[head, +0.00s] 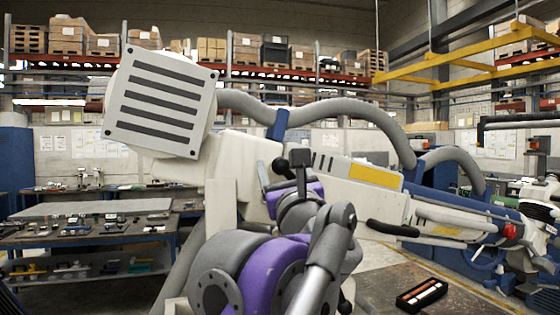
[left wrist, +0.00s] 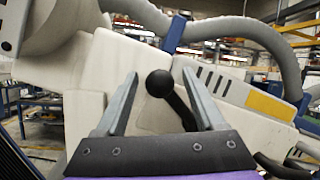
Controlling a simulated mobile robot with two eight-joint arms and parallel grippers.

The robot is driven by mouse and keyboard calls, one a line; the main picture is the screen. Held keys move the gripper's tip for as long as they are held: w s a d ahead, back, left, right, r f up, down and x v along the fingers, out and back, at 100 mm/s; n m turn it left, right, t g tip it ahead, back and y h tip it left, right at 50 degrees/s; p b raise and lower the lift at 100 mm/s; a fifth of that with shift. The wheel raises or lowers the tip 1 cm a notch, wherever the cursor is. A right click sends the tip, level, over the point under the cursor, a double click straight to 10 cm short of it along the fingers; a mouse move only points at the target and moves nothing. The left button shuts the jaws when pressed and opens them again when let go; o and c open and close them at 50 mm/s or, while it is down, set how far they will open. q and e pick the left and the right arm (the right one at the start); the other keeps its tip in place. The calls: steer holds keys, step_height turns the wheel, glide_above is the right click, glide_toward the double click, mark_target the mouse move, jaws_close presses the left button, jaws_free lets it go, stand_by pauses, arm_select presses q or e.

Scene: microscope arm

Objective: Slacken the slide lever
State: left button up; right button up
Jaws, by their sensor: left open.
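The slide lever is a black rod with a round black ball knob (left wrist: 159,83), standing out from the white housing of the microscope arm (left wrist: 100,72). In the head view a black ball knob (head: 281,165) shows just left of my left gripper (head: 301,160). My left gripper is open. In the left wrist view its two grey fingers (left wrist: 160,74) stand apart, with the ball between them in the picture and a visible gap on each side. Whether the fingertips reach past the ball in depth, I cannot tell. My right gripper is not in view.
Thick grey hoses (head: 340,110) arch over the white arm. A black handle (head: 392,228) juts out to the right of my arm. A small black tray (head: 422,294) lies on a surface at lower right. A workbench with tools (head: 90,230) stands at left.

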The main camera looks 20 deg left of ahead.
arm_select(q)
steer(key=shift+w+a+r, duration=0.15)
steer(key=shift+w+a, duration=0.05)
steer(key=shift+w, duration=0.1)
jaws_close()
stand_by(1.3)
